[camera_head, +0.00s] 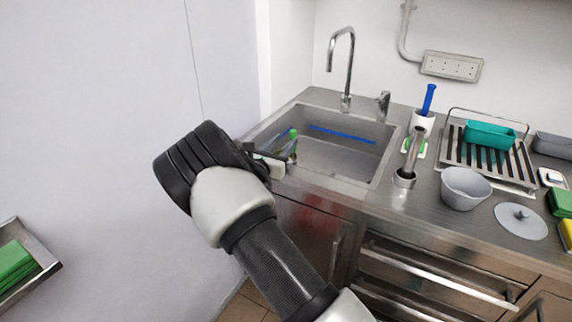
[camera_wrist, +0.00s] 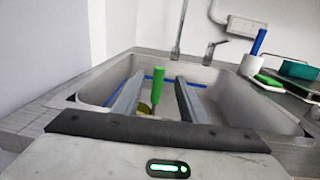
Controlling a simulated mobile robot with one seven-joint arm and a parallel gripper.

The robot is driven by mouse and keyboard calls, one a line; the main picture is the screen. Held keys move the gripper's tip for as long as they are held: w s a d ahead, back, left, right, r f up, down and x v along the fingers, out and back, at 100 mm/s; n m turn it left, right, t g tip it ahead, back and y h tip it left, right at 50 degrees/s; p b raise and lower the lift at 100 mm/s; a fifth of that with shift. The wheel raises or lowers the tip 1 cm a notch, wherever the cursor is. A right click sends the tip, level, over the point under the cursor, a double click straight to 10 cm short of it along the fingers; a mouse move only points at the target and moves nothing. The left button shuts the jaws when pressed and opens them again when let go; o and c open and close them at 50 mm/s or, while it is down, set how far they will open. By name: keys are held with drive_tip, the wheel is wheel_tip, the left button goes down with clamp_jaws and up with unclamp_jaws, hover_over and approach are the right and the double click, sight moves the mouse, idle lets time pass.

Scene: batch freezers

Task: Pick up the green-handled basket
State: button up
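The green handle (camera_wrist: 158,84) stands upright inside the sink in the wrist view, with a small yellow-green part at its foot. The basket body below it is mostly hidden by my gripper and the sink's front. In the head view a bit of the green handle (camera_head: 294,136) shows at the left end of the sink, beside my gripper (camera_head: 282,155). My two fingers (camera_wrist: 158,78) are spread, with the handle between them in the picture and a gap on each side. I cannot tell how far beyond the fingertips the handle is.
The sink (camera_head: 340,178) has a blue strip on its far wall and a tall faucet (camera_head: 345,65) behind. A grey bowl (camera_head: 466,188), a metal cylinder (camera_head: 408,165) and a rack with a teal tub (camera_head: 489,134) stand right. A wall is close on the left.

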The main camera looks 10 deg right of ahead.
sight(292, 133)
drive_tip(key=x, duration=0.8)
drive_tip(key=shift+b, duration=0.35)
clamp_jaws()
